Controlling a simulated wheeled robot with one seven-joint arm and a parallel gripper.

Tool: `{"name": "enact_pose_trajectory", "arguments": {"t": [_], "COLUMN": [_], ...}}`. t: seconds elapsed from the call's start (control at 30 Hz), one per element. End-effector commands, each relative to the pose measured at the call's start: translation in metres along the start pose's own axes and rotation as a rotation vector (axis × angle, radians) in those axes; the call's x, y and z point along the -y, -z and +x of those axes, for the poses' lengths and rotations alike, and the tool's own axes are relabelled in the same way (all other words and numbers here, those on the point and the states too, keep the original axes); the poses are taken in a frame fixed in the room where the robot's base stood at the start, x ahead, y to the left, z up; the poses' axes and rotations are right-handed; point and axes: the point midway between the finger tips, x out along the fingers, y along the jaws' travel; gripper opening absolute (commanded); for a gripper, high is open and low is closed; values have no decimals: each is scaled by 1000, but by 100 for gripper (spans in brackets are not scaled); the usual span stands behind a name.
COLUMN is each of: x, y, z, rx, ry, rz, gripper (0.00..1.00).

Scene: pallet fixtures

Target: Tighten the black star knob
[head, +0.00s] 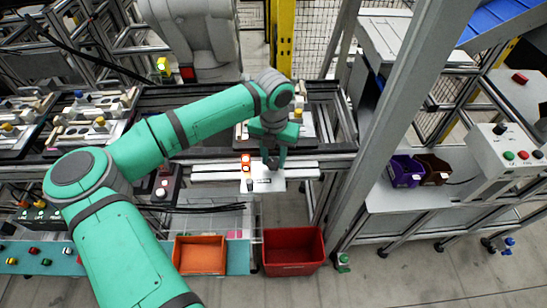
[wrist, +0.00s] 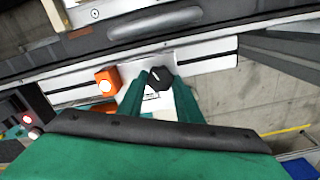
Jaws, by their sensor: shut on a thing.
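The black star knob (wrist: 160,76) shows in the wrist view as a dark lobed head with a pale line on it, in front of a white plate (wrist: 133,85). My gripper (wrist: 161,82) is shut on the knob, with one green finger on each side of it. In the head view my gripper (head: 273,162) points down at the white plate (head: 262,184) on the rail. There the knob is largely hidden by my gripper, and its shaft cannot be made out.
An orange block (wrist: 106,81) stands just left of the knob; it also shows in the head view (head: 245,163). A red bin (head: 293,268) and an orange bin (head: 200,270) are below the rail. A grey post (head: 385,130) rises at the right.

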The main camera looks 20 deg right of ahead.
Motion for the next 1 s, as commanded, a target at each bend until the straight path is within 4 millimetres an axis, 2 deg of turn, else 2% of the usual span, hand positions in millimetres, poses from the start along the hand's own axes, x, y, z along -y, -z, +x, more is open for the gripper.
{"name": "enact_pose_trajectory", "arguments": {"t": [0.37, 1.0], "x": [0, -1], "y": [-1, 0], "z": [0, 0], "rx": [1, 1], "ry": [-3, -2], "rz": [137, 722], "gripper": [9, 9]}}
